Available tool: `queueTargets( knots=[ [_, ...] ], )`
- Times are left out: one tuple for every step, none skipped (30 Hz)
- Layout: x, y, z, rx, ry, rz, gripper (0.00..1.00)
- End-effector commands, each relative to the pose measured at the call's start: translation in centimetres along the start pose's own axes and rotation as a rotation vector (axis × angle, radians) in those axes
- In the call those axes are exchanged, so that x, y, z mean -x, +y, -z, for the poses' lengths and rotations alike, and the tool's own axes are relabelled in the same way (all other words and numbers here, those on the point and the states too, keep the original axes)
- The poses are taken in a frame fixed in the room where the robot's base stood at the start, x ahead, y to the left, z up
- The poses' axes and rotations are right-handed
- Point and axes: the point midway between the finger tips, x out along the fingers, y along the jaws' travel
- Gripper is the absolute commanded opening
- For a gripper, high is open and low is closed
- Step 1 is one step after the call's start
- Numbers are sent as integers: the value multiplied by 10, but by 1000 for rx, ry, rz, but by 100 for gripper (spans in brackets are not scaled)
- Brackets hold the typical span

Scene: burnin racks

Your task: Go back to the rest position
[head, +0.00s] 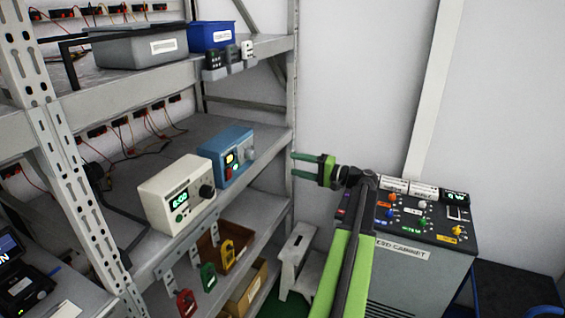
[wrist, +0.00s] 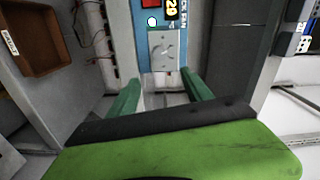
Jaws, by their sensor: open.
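My gripper (head: 308,163) is open and empty at the end of my green arm, in front of the rack's right end post in the head view. Its two green fingers stand apart in the wrist view (wrist: 163,97). A blue box with a display, a red switch and a grey knob (head: 226,155) sits on the middle shelf, left of my gripper and apart from it. The same blue box (wrist: 144,52) shows ahead of the fingers in the wrist view, with its knob between them and a gap in between.
A white box with a green display (head: 172,197) stands beside the blue box. The rack's end post (head: 292,100) is close to my fingers. A grey cabinet (head: 420,262) with coloured knobs stands under my arm at right. A step stool (head: 299,258) is below. The wall area above is clear.

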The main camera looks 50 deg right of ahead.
Motion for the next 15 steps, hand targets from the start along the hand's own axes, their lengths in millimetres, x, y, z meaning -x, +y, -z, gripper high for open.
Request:
queueTargets(
  knots=[
    [5, 0, 0, 0, 0, 0, 58],
    [8, 0, 0, 0, -1, 0, 58],
    [10, 0, 0, 0, -1, 0, 58],
    [11, 0, 0, 0, -1, 0, 58],
    [12, 0, 0, 0, -1, 0, 58],
    [12, 0, 0, 0, -1, 0, 58],
    [12, 0, 0, 0, -1, 0, 58],
    [12, 0, 0, 0, -1, 0, 58],
    [12, 0, 0, 0, -1, 0, 58],
    [12, 0, 0, 0, -1, 0, 58],
    [12, 0, 0, 0, -1, 0, 58],
    [12, 0, 0, 0, -1, 0, 58],
    [12, 0, 0, 0, -1, 0, 58],
    [12, 0, 0, 0, -1, 0, 58],
    [12, 0, 0, 0, -1, 0, 58]
  ],
)
